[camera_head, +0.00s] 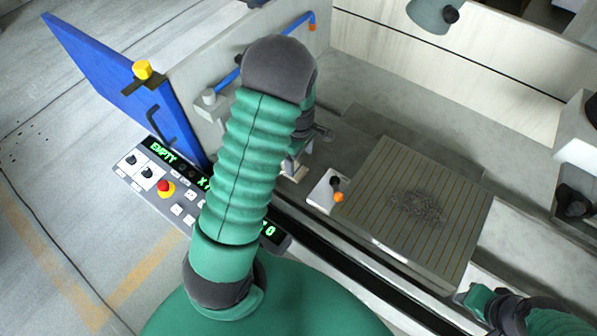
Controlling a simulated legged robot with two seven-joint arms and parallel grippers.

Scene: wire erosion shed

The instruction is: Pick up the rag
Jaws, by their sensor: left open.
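I cannot make out a rag in this view. My left arm, green with dark grey joints, rises through the middle of the picture and bends over at the top. My left gripper (296,168) is mostly hidden behind this arm, beside the machine wall and left of the slotted plate; what shows of it is open, with no object seen in it. Part of my right arm shows at the bottom right corner, but its gripper does not show.
A slotted plate (372,190) bears a patch of grey shavings (418,207). A small white block with an orange knob (338,197) stands at its left. A control panel (130,172) with a red button and an open blue door (110,70) are at the left.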

